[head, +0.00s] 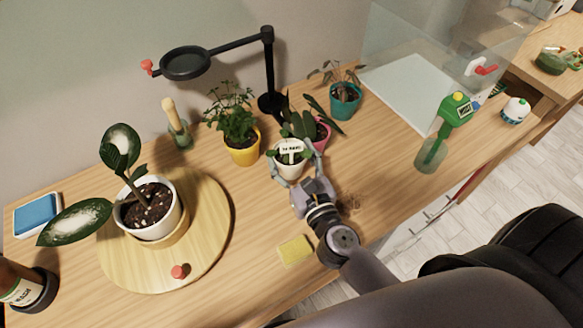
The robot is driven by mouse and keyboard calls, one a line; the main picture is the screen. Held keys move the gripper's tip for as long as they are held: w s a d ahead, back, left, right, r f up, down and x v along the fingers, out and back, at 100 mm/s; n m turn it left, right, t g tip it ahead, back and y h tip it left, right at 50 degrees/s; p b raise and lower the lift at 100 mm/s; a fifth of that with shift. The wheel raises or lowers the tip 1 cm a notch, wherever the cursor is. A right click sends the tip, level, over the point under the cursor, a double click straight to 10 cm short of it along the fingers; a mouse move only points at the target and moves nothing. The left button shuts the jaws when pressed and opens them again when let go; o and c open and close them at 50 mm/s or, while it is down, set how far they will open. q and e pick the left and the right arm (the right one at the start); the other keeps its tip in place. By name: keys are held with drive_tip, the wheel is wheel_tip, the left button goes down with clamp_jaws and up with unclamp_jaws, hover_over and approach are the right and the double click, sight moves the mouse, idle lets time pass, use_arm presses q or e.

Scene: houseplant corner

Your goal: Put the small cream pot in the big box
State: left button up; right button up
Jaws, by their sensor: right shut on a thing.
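The small cream pot (289,170) stands near the middle of the head view, upright, with a green plant in it and a white label on its rim. My right gripper (292,162) comes from the front and is shut on the pot, one finger on each side. I cannot tell whether the pot touches the table or is just above it. A large clear-walled case (405,82) with a pale floor stands at the back right; I cannot tell if it is the big box. My left gripper is out of view.
A pink pot (323,137) is close behind the cream pot; yellow (243,154) and teal (345,103) pots are near. A magnifier lamp (268,75) stands behind. A round wooden board (112,268) holds a white pot. A green spray bottle (433,145) and yellow sponge (296,250) flank my arm.

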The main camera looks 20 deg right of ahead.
sight(295, 174)
drive_tip(key=shift+f+b, duration=0.45)
drive_tip(key=shift+f, duration=0.9)
drive_tip(key=shift+f, duration=0.2)
drive_tip(key=o, duration=1.4)
drive_tip(key=shift+o, duration=0.2)
drive_tip(key=shift+r, duration=0.1)
